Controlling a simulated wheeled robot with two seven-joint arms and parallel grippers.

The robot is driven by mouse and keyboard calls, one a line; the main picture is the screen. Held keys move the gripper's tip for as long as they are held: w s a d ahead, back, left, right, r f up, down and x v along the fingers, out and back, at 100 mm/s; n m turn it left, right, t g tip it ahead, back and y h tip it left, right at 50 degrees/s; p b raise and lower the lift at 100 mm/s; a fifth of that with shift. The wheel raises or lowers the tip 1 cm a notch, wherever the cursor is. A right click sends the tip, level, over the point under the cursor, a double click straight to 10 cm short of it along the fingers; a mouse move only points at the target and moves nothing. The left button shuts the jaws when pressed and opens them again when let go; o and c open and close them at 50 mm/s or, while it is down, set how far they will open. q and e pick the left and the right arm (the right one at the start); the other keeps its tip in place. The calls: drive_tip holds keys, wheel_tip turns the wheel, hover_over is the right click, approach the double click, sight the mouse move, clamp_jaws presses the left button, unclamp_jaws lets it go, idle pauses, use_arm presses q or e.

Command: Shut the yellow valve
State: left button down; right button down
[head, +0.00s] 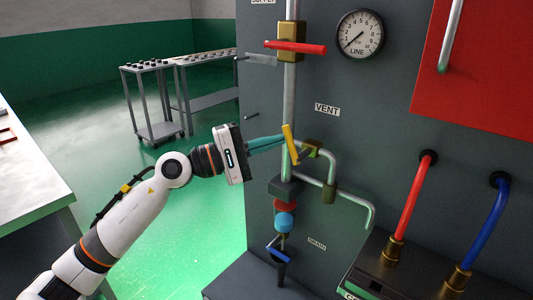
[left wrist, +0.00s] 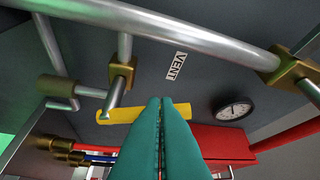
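The yellow valve handle (head: 291,146) stands nearly upright, slightly tilted, in front of the vertical pipe and left of the VENT branch with its brass body (head: 313,147). My left gripper (head: 283,139) reaches it from the left, its teal fingers pointing right with the tips at the handle. In the left wrist view the fingers (left wrist: 168,101) are together and cover the middle of the yellow handle (left wrist: 122,114), which shows on both sides. The tips seem to overlap or touch the handle; I cannot tell contact for sure. My right gripper is not in view.
A red-handled valve (head: 296,47) sits above on the vertical pipe, and a blue-handled one (head: 278,255) below. A bent pipe (head: 355,199) juts out at right. A gauge (head: 359,34) and red panel (head: 475,75) are farther right. Open green floor lies left of the panel.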

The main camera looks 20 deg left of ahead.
use_arm(q)
drive_tip(key=shift+s+d+r+m+g+y+b, duration=0.15)
drive_tip(key=shift+d+r+m+g+y+b, duration=0.2)
drive_tip(key=shift+m, duration=0.45)
drive_tip(key=shift+s+d+r+m+g+y+b, duration=0.1)
drive_tip(key=shift+d+r+m+g+y+b, duration=0.25)
drive_tip(key=shift+m, duration=0.45)
drive_tip(key=shift+f, duration=0.15)
drive_tip(key=b+v, duration=0.3)
drive_tip(key=v, duration=0.4)
drive_tip(key=shift+s+a, duration=0.2)
